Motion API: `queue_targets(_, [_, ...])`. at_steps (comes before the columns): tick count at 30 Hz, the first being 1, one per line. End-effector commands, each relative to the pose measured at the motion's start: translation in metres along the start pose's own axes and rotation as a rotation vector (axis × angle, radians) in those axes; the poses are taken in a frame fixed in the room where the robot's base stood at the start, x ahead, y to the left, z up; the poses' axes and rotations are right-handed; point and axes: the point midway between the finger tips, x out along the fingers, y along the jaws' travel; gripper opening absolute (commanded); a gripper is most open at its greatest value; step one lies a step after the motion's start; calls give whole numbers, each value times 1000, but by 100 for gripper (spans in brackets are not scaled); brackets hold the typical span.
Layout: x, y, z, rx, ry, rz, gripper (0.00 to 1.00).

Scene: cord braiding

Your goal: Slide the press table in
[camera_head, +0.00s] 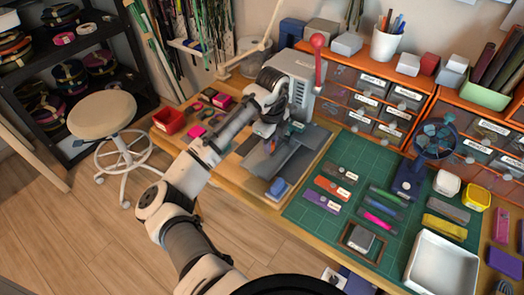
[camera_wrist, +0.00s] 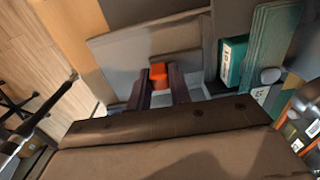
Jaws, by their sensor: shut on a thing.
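The press (camera_head: 294,82) is a grey machine with a red-knobbed lever (camera_head: 317,42), standing at the back of the wooden bench. Its grey table plates (camera_head: 290,160) lie low in front of it, partly hidden by my arm. In the wrist view a grey plate (camera_wrist: 150,48) spreads beyond my gripper (camera_wrist: 161,84). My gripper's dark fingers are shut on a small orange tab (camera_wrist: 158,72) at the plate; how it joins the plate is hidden. In the head view my gripper is mostly covered by my wrist, over the plates.
A green and white box (camera_wrist: 232,62) is close to my gripper's right in the wrist view. A blue block (camera_head: 278,187) sits at the plates' front end. A green mat (camera_head: 330,210) with labelled strips lies right, a red bin (camera_head: 169,120) left. Orange drawers (camera_head: 365,90) stand behind.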

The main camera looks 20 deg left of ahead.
Motion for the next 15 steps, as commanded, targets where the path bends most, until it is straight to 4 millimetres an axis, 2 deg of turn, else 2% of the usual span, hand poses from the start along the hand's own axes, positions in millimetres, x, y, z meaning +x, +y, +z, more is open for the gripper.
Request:
queue_targets(5, [-2,-14,3,-6,-5,-2,0])
queue_targets(15, [-2,-16,3,-6,-5,-5,0])
